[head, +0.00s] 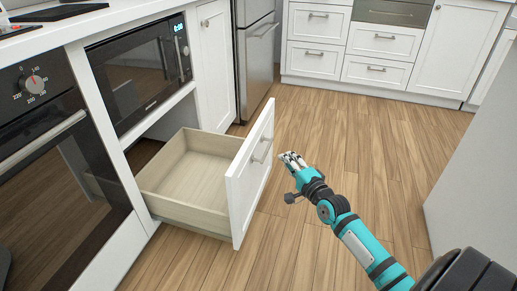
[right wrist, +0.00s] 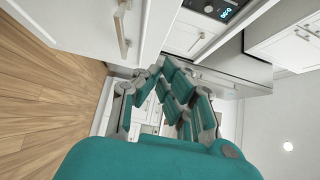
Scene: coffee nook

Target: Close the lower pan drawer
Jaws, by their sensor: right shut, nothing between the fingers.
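The lower pan drawer (head: 185,185) is pulled far out from under the microwave in the head view. It is empty, with a pale wooden box and a white front (head: 249,185) that carries a metal handle (head: 261,151). My right gripper (head: 292,160) is shut and empty, just to the right of the drawer front and apart from it, near handle height. In the right wrist view its fingers (right wrist: 160,75) come together, and a white front with a metal handle (right wrist: 123,28) shows at upper left. My left gripper is not in view.
A microwave (head: 140,72) sits above the drawer, and an oven (head: 55,150) stands to the left. A steel fridge (head: 255,60) and white cabinets (head: 345,45) are at the back. A grey panel (head: 478,165) stands at right. The wooden floor between is clear.

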